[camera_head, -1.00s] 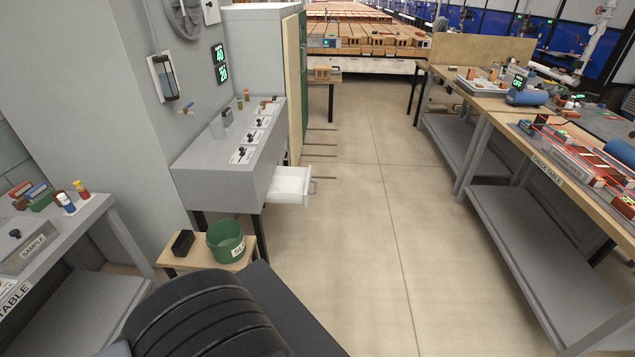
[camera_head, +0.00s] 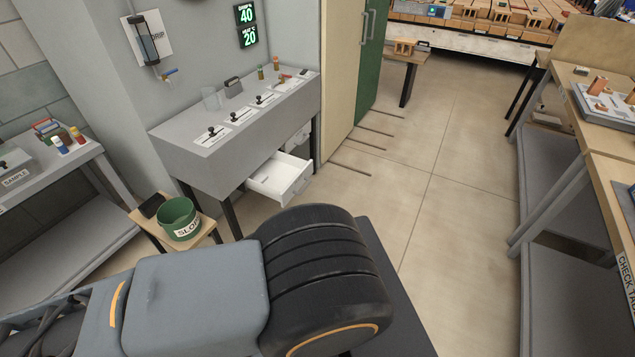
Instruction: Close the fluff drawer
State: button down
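A white drawer (camera_head: 280,178) stands pulled out below the grey bench (camera_head: 245,125), in the middle of the head view. It has a handle on its front, and its inside looks empty. I cannot read a label that tells which one is the fluff drawer. My arm crosses the bottom of the view, in front of and below the drawer, apart from it. My gripper is not in view.
A green slop bucket (camera_head: 180,219) stands on a small wooden stool (camera_head: 150,222) left of the drawer. A tall cabinet with a green door (camera_head: 372,60) stands right of the bench. The check table (camera_head: 600,130) is at the right. The floor (camera_head: 440,180) between is clear.

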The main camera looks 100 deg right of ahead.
aim_at(287, 173)
jog(key=z, duration=3.35)
jog(key=i, duration=1.8)
jog(key=z, duration=0.1)
